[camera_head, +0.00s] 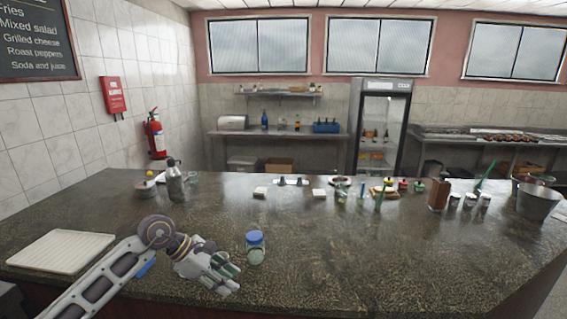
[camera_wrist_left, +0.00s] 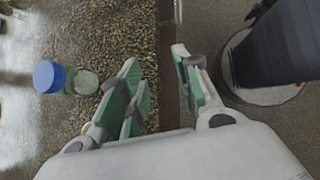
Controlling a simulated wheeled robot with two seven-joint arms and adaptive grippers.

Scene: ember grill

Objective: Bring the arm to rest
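My left gripper (camera_head: 227,270) is over the front part of the dark stone counter (camera_head: 330,260), left of the middle. In the left wrist view its two green-padded fingers (camera_wrist_left: 160,85) stand apart with nothing between them. The counter's front edge runs below the gap. A jar with a blue lid (camera_head: 255,248) stands on the counter just right of the gripper, apart from it. The jar also shows at the left of the wrist view (camera_wrist_left: 62,78). My right gripper is in neither view.
A white ridged board (camera_head: 60,250) lies at the counter's left. A grey bottle (camera_head: 175,182) stands behind my arm. Small jars, plates and food line the back, with a metal bucket (camera_head: 538,202) at the right. The counter right of the blue-lidded jar is clear.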

